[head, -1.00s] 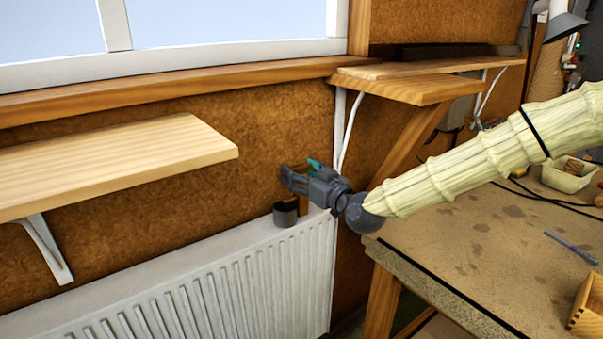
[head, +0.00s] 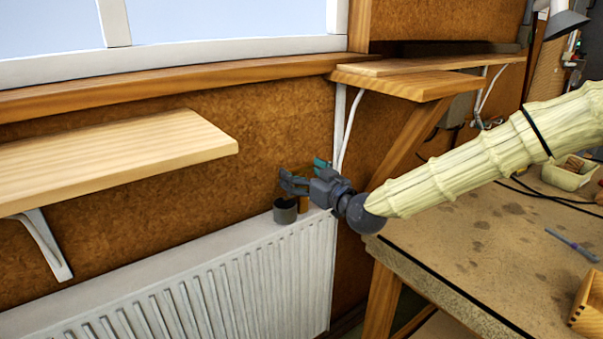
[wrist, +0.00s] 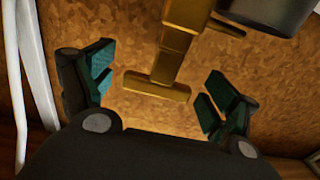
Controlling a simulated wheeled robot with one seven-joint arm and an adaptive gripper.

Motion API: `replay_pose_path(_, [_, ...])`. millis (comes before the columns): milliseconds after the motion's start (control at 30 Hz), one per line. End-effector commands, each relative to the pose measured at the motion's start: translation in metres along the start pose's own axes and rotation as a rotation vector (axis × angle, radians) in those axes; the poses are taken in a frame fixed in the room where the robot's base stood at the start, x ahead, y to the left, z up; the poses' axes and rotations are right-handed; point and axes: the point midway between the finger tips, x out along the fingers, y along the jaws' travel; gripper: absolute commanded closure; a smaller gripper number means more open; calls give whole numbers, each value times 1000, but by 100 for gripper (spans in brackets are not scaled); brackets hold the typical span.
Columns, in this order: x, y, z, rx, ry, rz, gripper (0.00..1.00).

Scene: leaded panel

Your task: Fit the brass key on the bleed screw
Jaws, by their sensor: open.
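The brass key (wrist: 157,86) shows in the wrist view as a T shape, with a crossbar and a thicker shaft running up the picture. Its crossbar lies between the spread fingers of my gripper (wrist: 160,76), with a gap on each side. My gripper (head: 298,180) is open and empty, just above the right end of the radiator (head: 215,290) in the head view. A brass-coloured part of the key (head: 304,205) shows beneath the fingers. I cannot make out the bleed screw, nor what bears the key.
A dark grey cup (head: 285,211) stands on the radiator top, close beside the key; it also shows in the wrist view (wrist: 268,12). A wooden shelf (head: 120,150) juts out at left. A workbench (head: 480,235) stands at right. White pipes (head: 345,130) run down the wall.

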Motion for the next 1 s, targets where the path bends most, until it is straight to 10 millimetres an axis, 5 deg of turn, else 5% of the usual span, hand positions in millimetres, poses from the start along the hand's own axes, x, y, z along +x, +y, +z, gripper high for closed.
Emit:
replay_pose_path(600, [-98, 1, -1, 1, 2, 0, 12])
replay_pose_path(1000, [-116, 1, 0, 1, 1, 0, 12])
